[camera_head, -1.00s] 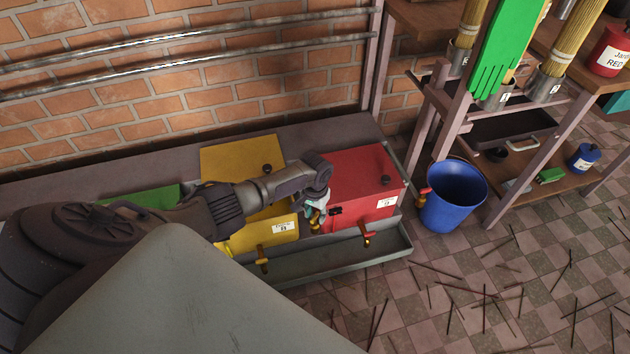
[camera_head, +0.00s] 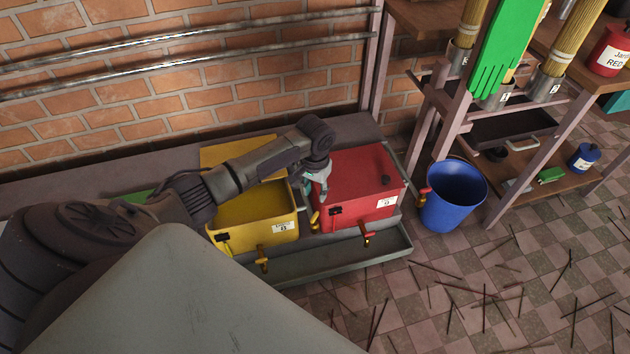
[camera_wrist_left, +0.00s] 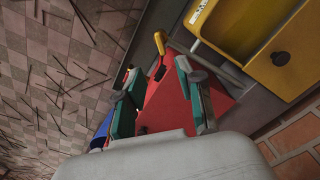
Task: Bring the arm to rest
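My left arm reaches in from the left. Its gripper (camera_head: 318,187) is above the left edge of the red extruder box (camera_head: 355,180), near the gap beside the yellow one. In the left wrist view the two fingers (camera_wrist_left: 160,98) stand apart with nothing between them, and the red box (camera_wrist_left: 166,106) shows below. The yellow extruder box (camera_head: 255,232) has its lid up at the back, and its hollow inside shows partly behind my arm. The red box's top is closed. My right gripper is not in view.
A grey trough (camera_head: 340,260) runs along the front of the boxes under their taps. A blue bucket (camera_head: 453,195) stands on the floor at right, beside a wooden shelf rack (camera_head: 545,175). A brick wall (camera_head: 220,95) with metal pipes is behind. Thin sticks litter the tiled floor.

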